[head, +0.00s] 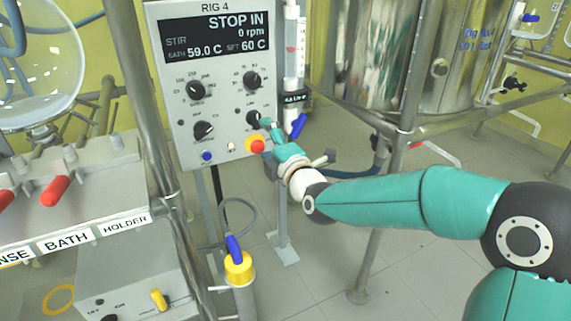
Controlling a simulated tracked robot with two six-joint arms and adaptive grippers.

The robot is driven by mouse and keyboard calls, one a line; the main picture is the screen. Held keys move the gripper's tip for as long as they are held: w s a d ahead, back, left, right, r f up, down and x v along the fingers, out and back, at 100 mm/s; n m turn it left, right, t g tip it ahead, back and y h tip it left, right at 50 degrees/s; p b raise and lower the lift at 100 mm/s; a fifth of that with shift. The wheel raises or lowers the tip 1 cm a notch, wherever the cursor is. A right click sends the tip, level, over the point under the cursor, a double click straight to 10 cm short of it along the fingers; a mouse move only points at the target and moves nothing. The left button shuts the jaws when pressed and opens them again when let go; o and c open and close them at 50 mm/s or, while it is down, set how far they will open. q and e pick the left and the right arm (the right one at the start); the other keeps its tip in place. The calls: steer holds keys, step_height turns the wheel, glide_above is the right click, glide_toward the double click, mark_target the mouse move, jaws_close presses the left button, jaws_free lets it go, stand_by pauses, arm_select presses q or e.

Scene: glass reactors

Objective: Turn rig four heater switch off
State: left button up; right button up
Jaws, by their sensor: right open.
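The rig 4 control panel (222,140) stands upright at the upper middle of the head view. Its display (215,39) reads STOP IN, 0 rpm, bath 59.0 C and set 60 C. Several black knobs sit below the display, with a small blue button, a small pale toggle (231,147) and a red button on yellow (256,145) along the bottom. The small labels are too blurred to tell which is the heater switch. My right gripper (264,124) is open, its fingertips at the lower right knob (253,118); I cannot tell whether they touch it. My left gripper is out of view.
A glass flow tube (292,60) stands close to the panel's right edge, with a blue handle (298,126) below it. Steel vessels (440,50) and pipe legs stand to the right. A bath holder (80,190) with red handles is at left. A yellow-topped cylinder (239,268) stands below the panel.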

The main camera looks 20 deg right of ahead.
steer(key=s+b, duration=0.2)
steer(key=s, duration=0.6)
steer(key=shift+s+d, duration=0.15)
steer(key=shift+s, duration=0.2)
stand_by(0.5)
steer(key=s, duration=0.7)
steer(key=shift+s+d+f, duration=0.15)
steer(key=shift+s+d, duration=0.05)
steer(key=shift+s, duration=0.05)
stand_by(0.4)
